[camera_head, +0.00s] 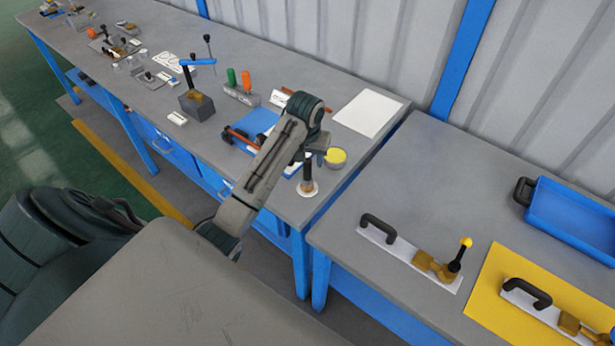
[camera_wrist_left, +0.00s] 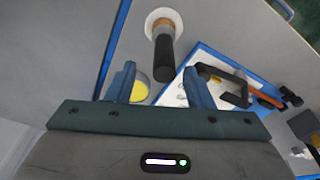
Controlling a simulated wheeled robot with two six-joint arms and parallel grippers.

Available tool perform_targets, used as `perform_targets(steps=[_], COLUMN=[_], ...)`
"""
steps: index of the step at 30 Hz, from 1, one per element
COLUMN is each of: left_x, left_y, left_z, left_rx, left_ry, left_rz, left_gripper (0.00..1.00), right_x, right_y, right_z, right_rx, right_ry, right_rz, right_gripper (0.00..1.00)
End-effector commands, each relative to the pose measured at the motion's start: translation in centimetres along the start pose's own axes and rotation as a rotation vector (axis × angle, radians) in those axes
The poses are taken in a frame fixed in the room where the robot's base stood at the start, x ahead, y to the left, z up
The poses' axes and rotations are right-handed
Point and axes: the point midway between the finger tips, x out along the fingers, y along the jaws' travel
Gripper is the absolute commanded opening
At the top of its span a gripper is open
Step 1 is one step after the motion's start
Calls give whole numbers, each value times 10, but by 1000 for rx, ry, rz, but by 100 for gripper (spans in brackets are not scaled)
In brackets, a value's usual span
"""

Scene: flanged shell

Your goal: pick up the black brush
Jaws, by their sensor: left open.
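The black brush (camera_head: 307,180) stands upright on a white round disc near the front right corner of the far bench, with a brown band low on it. In the left wrist view the brush (camera_wrist_left: 164,62) points its black handle toward my gripper. My left gripper (camera_head: 312,152) is above the brush and hides part of its top. In the left wrist view the left gripper (camera_wrist_left: 163,82) is open, with the handle's end showing between the two blue fingers. I cannot tell whether the fingers touch it. My right gripper is not in view.
A yellow-topped tin (camera_head: 336,156) stands close beside the brush. A blue tray (camera_head: 257,122) with tools lies to the left, and a white sheet (camera_head: 370,113) lies behind. A gap separates this bench from the right bench (camera_head: 440,180), which holds black-handled fixtures (camera_head: 392,232).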

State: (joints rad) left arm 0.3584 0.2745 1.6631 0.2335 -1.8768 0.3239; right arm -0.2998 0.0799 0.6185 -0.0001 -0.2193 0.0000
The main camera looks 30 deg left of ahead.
Motion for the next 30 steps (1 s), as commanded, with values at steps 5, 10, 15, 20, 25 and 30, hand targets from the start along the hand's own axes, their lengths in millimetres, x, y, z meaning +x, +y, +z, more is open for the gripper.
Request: perform_targets(steps=[5,10,15,20,25,30], left_x=[14,40,53,54,53,53], left_y=[-3,-4,-5,-5,-5,-5], left_z=[1,0,0,0,0,0], left_rx=[0,0,1,1,1,1], left_ry=[-5,-3,-1,1,1,1], left_rz=[-2,0,-1,-1,0,0], left_gripper=[47,47,47,47,20,0], right_x=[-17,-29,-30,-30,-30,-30], right_y=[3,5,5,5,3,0], right_z=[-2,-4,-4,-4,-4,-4], right_rx=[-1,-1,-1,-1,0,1], right_ry=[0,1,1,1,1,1], right_rz=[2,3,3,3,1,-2], right_gripper=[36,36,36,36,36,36])
